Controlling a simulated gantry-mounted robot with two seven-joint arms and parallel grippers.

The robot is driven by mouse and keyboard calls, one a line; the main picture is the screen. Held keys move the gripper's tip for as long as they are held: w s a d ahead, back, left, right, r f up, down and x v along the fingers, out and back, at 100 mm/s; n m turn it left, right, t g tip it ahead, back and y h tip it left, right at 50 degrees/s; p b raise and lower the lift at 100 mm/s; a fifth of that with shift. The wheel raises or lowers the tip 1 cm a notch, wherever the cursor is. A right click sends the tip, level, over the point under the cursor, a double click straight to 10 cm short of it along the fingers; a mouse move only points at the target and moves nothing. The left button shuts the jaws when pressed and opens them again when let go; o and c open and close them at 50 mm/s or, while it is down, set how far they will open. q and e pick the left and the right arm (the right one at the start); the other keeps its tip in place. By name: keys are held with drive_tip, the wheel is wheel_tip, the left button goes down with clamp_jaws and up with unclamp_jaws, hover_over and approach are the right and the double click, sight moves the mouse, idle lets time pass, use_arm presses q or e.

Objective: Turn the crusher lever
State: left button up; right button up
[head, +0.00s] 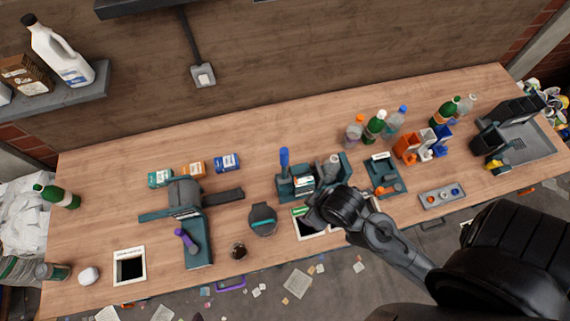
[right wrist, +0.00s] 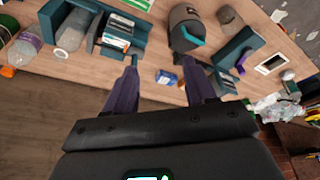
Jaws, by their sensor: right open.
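A teal machine (head: 298,186) with a white label and an upright blue lever handle (head: 284,158) stands mid-table; it appears to be the crusher. It also shows at upper left in the right wrist view (right wrist: 122,48), where the lever is not clear. A clear bottle (head: 333,166) lies in or beside its right part; I cannot tell which. My right gripper (right wrist: 161,88) is open, with nothing visibly held. In the head view its dark hand is just in front of the machine, and its fingertips are not clear. My left gripper is out of view.
Another teal machine (head: 199,251) with a purple handle (head: 185,237) stands left. A dark round device (head: 262,219) sits between the machines. Small cartons (head: 226,162) lie behind. Bottles (head: 375,126) and bins (head: 407,148) stand right. A white-framed hole (head: 129,283) is near the front edge.

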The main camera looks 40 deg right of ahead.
drive_tip(key=shift+o, duration=0.3)
drive_tip(key=shift+w+d, duration=0.2)
drive_tip(key=shift+w, duration=0.2)
wheel_tip(320, 180, up, 4)
drive_tip(key=f+m+g+p, duration=0.1)
drive_tip(key=m+g+p, duration=0.2)
drive_tip(key=m, duration=1.1)
hover_over(284, 155)
drive_tip(key=d, duration=0.1)
drive_tip(key=shift+w+r, duration=0.25)
drive_tip(key=shift+w, duration=0.2)
drive_tip(key=shift+w+f+g, duration=0.15)
drive_tip(key=shift+g, duration=0.15)
drive_tip(key=shift+f+b, duration=0.3)
drive_tip(key=shift+b, duration=0.05)
wheel_tip(284, 155, down, 10)
drive_tip(key=shift+r+p, duration=0.2)
drive_tip(key=shift+p, duration=0.4)
clamp_jaws()
